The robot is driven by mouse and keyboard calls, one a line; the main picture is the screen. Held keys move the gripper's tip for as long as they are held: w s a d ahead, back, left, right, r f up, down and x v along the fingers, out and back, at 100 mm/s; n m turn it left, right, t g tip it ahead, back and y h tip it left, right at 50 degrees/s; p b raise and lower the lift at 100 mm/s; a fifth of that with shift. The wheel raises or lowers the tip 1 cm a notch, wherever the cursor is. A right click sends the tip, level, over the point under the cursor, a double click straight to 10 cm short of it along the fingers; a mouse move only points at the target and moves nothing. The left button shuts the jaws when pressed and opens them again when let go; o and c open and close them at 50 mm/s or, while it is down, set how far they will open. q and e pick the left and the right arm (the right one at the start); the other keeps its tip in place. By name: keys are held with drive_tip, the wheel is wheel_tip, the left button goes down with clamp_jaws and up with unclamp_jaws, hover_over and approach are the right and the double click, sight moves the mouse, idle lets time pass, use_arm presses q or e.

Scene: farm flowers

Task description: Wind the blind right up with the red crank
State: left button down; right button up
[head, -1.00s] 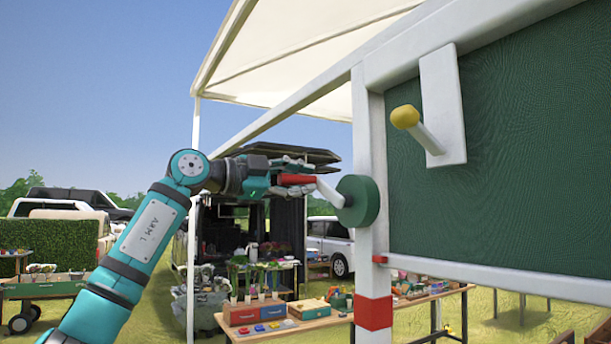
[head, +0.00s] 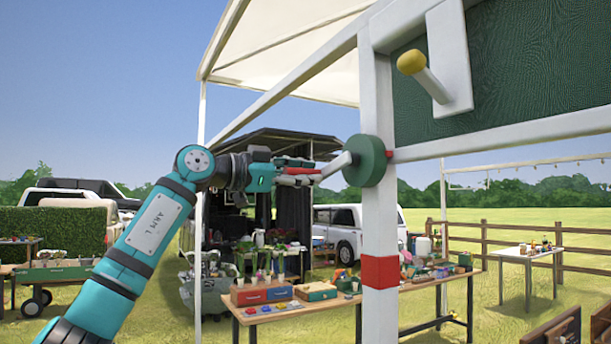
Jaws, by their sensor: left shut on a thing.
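The crank has a red grip (head: 297,162), a pale arm (head: 337,165) and a green round hub (head: 366,161) on the white post (head: 378,222). My left gripper (head: 301,171) is shut on the red grip, left of the hub, and its fingers partly cover it. The crank arm slopes down and left from the hub. The green blind (head: 540,75) fills the upper right. Its white bottom bar (head: 500,136), with a small red tab at its left end, is about level with the hub. The blind's top is out of view. My right gripper is not in view.
A yellow-knobbed handle (head: 411,62) on a white plate (head: 449,60) stands out in front of the blind. A red band (head: 380,271) circles the post lower down. A table (head: 257,314) with boxes stands behind. Open grass shows below the blind.

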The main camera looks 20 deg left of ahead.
use_arm(q)
drive_tip(key=shift+d+f, duration=0.1)
drive_tip(key=shift+f, duration=0.3)
drive_tip(key=c, duration=1.1)
unclamp_jaws()
drive_tip(key=shift+s+r, duration=0.1)
drive_tip(key=v, duration=1.2)
